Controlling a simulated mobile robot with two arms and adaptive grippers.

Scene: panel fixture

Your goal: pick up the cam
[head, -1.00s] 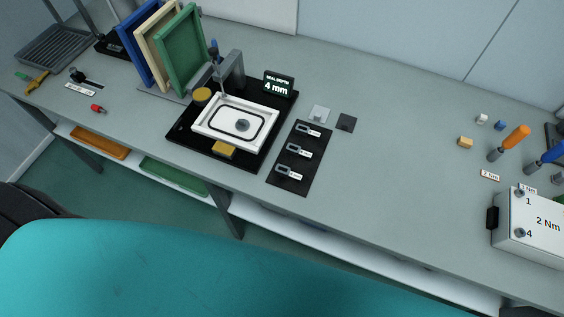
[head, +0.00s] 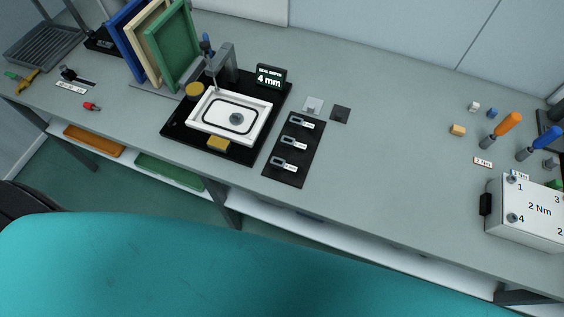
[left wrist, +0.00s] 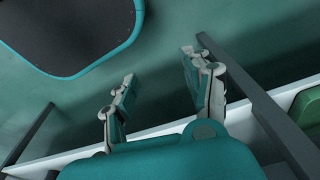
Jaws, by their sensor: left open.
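Three small dark grey pieces with white labels, which look like the cams, lie in a row on a black mat (head: 271,178): a far one (head: 296,120), a middle one (head: 287,139) and a near one (head: 278,161). Their labels are too small to read. A sign (head: 269,77) beside them reads "SEAL DEPTH 4 mm". My left gripper (left wrist: 155,76) is open and empty in the left wrist view, over the floor near the bench's lower shelf. No cam shows there. Neither gripper shows in the head view.
A white framed panel (head: 205,123) sits in a black fixture (head: 178,140) with a grey clamp post (head: 230,62). Coloured frames (head: 180,50) stand behind it. Screwdrivers (head: 507,124) and a "2 Nm" box (head: 530,215) are at right.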

